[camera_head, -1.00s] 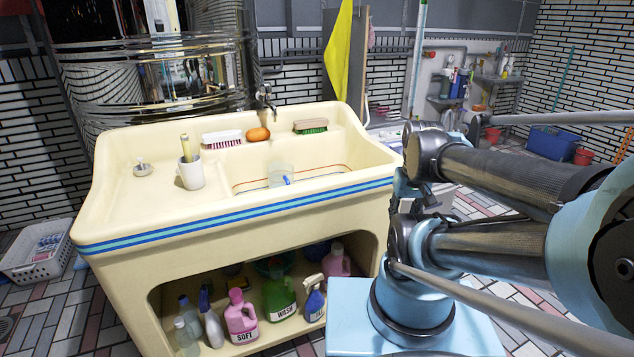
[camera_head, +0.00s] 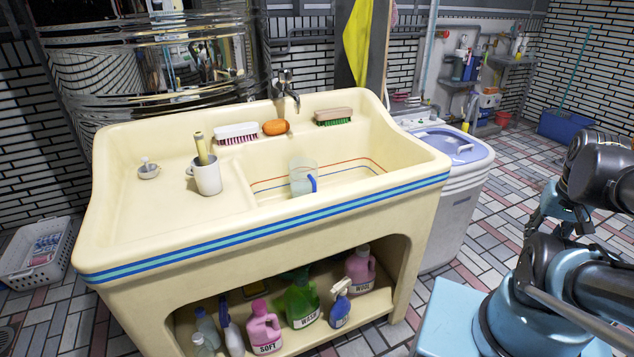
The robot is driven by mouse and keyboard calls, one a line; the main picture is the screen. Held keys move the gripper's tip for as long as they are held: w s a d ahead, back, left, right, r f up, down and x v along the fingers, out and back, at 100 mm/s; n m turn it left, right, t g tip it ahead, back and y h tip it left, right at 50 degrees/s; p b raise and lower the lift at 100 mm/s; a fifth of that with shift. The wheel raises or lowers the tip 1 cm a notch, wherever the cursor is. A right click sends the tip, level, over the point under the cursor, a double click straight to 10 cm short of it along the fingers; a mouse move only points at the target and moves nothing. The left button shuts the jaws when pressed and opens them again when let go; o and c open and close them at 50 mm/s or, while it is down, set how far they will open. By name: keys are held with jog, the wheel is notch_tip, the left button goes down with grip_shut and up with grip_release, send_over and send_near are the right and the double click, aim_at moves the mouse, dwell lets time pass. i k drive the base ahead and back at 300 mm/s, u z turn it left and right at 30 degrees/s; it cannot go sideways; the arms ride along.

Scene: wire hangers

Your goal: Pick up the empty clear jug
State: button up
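A clear jug (camera_head: 301,178) with a blue handle stands upright inside the basin of the cream sink unit (camera_head: 270,227), near the basin's front left side. Its walls are see-through with a pale tint, and I cannot tell from here whether anything is in it. Nothing touches it from above. Parts of my arm show at the right edge of the picture, well apart from the sink and the jug.
A white mug (camera_head: 206,178) stands on the sink's left deck. A pink-bristled brush (camera_head: 236,132), orange soap (camera_head: 276,127), green-bristled brush (camera_head: 333,117) and tap (camera_head: 286,88) line the back. Bottles (camera_head: 302,303) fill the shelf below.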

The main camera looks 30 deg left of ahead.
aim_at(306, 186)
jog(key=u, duration=0.05)
jog(key=k, duration=1.2)
jog(key=u, duration=1.3)
jog(key=i, duration=1)
jog(key=u, duration=1.05)
